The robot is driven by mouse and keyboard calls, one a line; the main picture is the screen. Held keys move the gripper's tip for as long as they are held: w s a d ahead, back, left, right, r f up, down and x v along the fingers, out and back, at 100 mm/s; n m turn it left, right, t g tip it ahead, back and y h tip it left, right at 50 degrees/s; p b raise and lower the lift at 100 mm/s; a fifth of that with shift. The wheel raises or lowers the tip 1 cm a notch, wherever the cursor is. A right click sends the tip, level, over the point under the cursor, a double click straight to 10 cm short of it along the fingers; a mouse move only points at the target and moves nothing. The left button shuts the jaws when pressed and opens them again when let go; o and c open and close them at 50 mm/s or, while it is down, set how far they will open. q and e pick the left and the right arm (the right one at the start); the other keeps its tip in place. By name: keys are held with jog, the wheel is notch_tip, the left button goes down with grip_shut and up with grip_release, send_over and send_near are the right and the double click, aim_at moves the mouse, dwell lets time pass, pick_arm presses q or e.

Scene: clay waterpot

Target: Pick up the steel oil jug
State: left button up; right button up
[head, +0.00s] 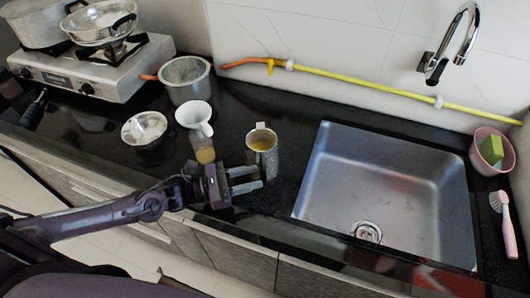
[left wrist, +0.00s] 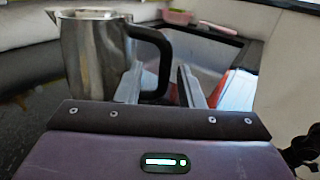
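The steel oil jug (head: 264,163) stands upright on the black counter, just left of the sink, with yellowish contents showing at its top. In the left wrist view the jug (left wrist: 92,55) is at the left, with a black handle on its right side. My left gripper (head: 262,178) is beside the jug's near side, its two fingers apart and pointing right. In the left wrist view, the lower part of the handle appears in the gap between the fingers of the gripper (left wrist: 160,88). Contact is not visible. My right gripper is not in view.
A white pitcher (head: 194,114), a metal bowl (head: 144,127) and a steel pot (head: 186,80) stand left of the jug. A gas stove (head: 85,75) is farther left. The sink (head: 390,190) lies to the right, with a pink bowl (head: 490,150) and brush (head: 503,215) beyond.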

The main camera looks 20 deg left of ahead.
aim_at(264, 174)
pick_arm(q)
jog(key=d, duration=0.1)
jog(key=w+d, duration=0.1)
jog(key=d, duration=0.1)
jog(key=shift+w+d+r, duration=0.2)
jog(key=shift+d+r, duration=0.05)
jog(key=shift+r, duration=0.1)
jog(key=shift+w+d+f, duration=0.1)
jog(key=shift+d, duration=0.25)
jog(key=shift+a, duration=0.15)
jog(key=shift+a+f, duration=0.1)
jog(key=shift+a, duration=0.1)
jog(key=shift+c, duration=0.4)
jog(key=c, duration=0.5)
grip_shut()
jog(key=shift+r, duration=0.2)
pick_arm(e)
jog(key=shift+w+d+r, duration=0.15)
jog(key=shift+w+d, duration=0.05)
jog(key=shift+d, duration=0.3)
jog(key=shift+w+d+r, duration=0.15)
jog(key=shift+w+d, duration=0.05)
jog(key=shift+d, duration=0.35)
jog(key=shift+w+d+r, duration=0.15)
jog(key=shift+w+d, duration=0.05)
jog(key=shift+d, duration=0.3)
